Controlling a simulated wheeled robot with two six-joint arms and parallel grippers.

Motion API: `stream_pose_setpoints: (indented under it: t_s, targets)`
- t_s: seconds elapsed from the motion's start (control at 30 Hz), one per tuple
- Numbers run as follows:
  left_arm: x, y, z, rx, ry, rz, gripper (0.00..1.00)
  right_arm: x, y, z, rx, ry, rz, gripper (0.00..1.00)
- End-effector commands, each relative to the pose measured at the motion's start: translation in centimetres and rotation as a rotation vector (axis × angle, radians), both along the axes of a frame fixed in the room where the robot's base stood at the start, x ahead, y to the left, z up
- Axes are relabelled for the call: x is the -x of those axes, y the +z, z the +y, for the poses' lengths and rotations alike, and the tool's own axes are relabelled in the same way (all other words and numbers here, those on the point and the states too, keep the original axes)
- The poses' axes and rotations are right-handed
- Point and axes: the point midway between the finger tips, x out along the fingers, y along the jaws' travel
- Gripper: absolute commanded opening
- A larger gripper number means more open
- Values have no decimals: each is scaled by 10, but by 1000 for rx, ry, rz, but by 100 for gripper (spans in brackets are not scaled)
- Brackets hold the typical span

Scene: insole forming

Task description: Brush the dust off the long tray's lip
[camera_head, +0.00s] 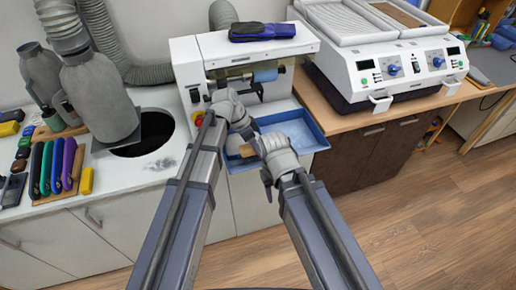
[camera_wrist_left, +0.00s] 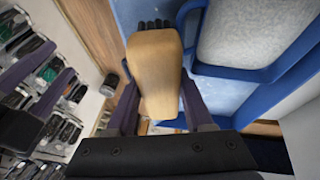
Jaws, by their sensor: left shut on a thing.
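My left gripper (camera_head: 246,137) is shut on a wooden brush (camera_head: 247,150) over the left part of the long blue tray (camera_head: 318,140) at the front of the white machine. The left wrist view shows the brush's pale wooden body (camera_wrist_left: 155,70) between the fingers, with dark bristles at its far end. The tray's blue rim (camera_wrist_left: 250,73) lies just right of the brush there; whether bristles touch it I cannot tell. Pale specks show on blue surfaces. My right gripper (camera_head: 267,180) is near the tray's front edge; its fingers are too small and hidden to read.
The white machine (camera_head: 195,55) stands behind the tray, with a blue roller and a dark blue object on top. Grey bottle-shaped ducts (camera_head: 95,100) and a round dark opening (camera_head: 145,133) are left. A white two-panel unit (camera_head: 395,70) stands right. Open floor lies front right.

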Motion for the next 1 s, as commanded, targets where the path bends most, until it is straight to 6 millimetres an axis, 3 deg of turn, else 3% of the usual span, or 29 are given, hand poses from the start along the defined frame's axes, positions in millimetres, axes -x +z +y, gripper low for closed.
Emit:
stream_pose_setpoints:
  t_s: [0.03, 0.6, 1.0]
  targets:
    - [0, 11, 0, 0, 0, 0, 0, 0, 11, 0, 0, 0, 0, 50]
    - [0, 63, 0, 0, 0, 0, 0, 0, 63, 0, 0, 1, 0, 50]
    - [0, 62, 0, 0, 0, 0, 0, 0, 62, 0, 0, 1, 0, 50]
